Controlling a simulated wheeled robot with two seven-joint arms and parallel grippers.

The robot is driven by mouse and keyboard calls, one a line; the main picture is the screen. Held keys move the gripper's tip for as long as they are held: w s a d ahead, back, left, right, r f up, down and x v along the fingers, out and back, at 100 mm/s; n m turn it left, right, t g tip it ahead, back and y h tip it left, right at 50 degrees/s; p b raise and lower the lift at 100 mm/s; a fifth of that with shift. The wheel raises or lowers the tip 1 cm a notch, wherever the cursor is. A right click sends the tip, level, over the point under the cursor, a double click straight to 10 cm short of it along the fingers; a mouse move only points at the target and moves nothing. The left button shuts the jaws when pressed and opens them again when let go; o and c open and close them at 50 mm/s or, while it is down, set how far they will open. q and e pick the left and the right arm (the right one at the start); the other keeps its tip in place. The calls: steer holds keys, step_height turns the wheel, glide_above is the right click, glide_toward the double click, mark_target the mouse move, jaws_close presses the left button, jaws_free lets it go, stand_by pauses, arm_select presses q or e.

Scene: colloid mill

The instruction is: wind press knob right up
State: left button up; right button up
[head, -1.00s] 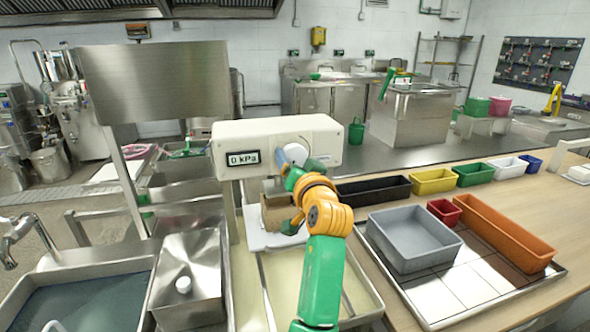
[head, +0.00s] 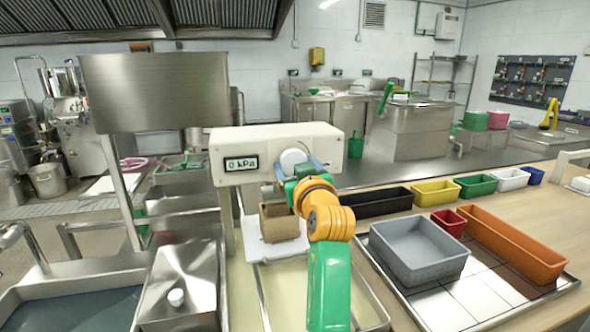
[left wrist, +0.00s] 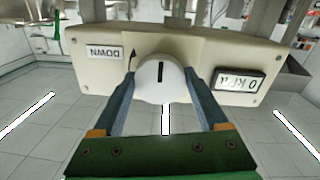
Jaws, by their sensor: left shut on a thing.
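The press head is a cream box (head: 315,136) with a display (head: 241,163) that reads 0 kPa. Its round white knob (head: 292,158) is on the front, partly hidden by my left gripper (head: 299,167). In the left wrist view the knob (left wrist: 161,78) sits between the two blue-grey fingers of my left gripper (left wrist: 163,84), which is shut on it. A dark line on the knob's face stands upright in that view. A label (left wrist: 104,52) on the press reads DOWN, turned upside down. My right gripper is not in view.
A brown block (head: 279,222) rests on the white plate (head: 262,249) under the press head. A grey bin (head: 415,262) and an orange bin (head: 512,250) stand on the tray at right. Metal sinks lie at left.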

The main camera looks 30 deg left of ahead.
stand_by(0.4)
arm_select(q)
steer(key=o, duration=1.3)
steer(key=shift+c, duration=0.2)
steer(key=b+v, duration=0.2)
steer(key=v, duration=0.5)
steer(key=shift+r, duration=0.1)
